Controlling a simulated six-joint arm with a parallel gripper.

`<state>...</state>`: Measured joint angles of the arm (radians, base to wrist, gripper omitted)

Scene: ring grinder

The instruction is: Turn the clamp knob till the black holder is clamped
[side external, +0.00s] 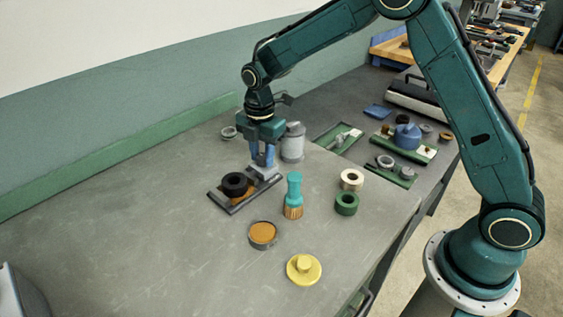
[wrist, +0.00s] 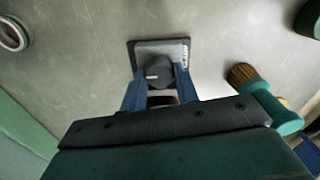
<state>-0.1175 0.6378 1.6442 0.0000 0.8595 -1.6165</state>
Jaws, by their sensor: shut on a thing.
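The clamp fixture has a dark-edged base plate (side external: 233,207) with a pale grey block at its right end, in the side view. The black holder (side external: 235,184), a black ring, sits on the fixture above an orange-brown part (side external: 243,197). My gripper (side external: 263,160) points down at the fixture's right end, beside the holder. In the wrist view my gripper (wrist: 160,76) has its blue fingers shut on the sides of a dark round knob (wrist: 158,70) with a white mark. The knob is hidden by the fingers in the side view. I cannot tell whether the holder is clamped.
A teal brush (side external: 293,192) stands just right of the fixture. A grey canister (side external: 292,143) is close behind my gripper. An orange-filled dish (side external: 262,236), a yellow knobbed disc (side external: 304,269), a green ring (side external: 346,204) and a cream ring (side external: 351,179) lie nearby.

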